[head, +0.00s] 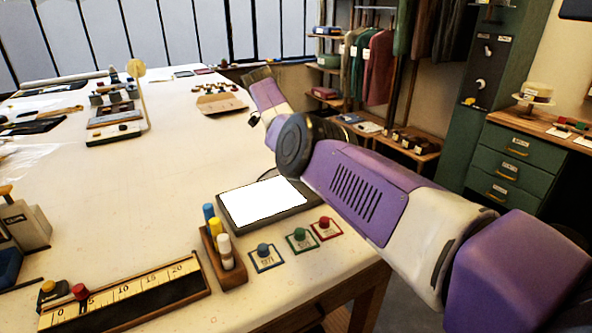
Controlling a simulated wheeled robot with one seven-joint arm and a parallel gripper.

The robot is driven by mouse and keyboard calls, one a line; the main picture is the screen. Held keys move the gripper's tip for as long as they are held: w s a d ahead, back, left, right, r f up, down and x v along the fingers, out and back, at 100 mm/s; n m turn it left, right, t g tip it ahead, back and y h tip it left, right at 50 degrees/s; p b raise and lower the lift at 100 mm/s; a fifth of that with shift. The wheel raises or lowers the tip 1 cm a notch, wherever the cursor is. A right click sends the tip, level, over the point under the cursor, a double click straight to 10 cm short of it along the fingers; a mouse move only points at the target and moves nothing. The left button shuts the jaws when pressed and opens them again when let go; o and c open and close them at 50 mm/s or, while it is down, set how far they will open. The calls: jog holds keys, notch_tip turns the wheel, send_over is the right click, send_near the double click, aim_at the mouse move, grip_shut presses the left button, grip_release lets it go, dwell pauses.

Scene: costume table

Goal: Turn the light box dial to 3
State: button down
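The light box (265,203) lies flat on the table, a glowing white panel in a dark frame. My arm crosses above its right and far side and covers part of that area. I cannot make out a dial or its numbers on the box. The far end of my arm (262,88) is raised over the table beyond the light box, apart from it. The gripper fingers are too small and turned away to read, so I cannot tell whether they are open or shut.
A wooden holder (228,274) with blue, yellow and white pegs stands at the box's near left corner. Blue, green and red knobs (263,250) sit on cards in front. A ruler board (130,296) lies front left. The white tabletop (150,190) is clear left of the box.

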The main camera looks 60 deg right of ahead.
dwell(0.4)
jog(key=c, duration=1.3)
grip_release()
jog(key=shift+o, duration=0.2)
jog(key=shift+r, duration=0.1)
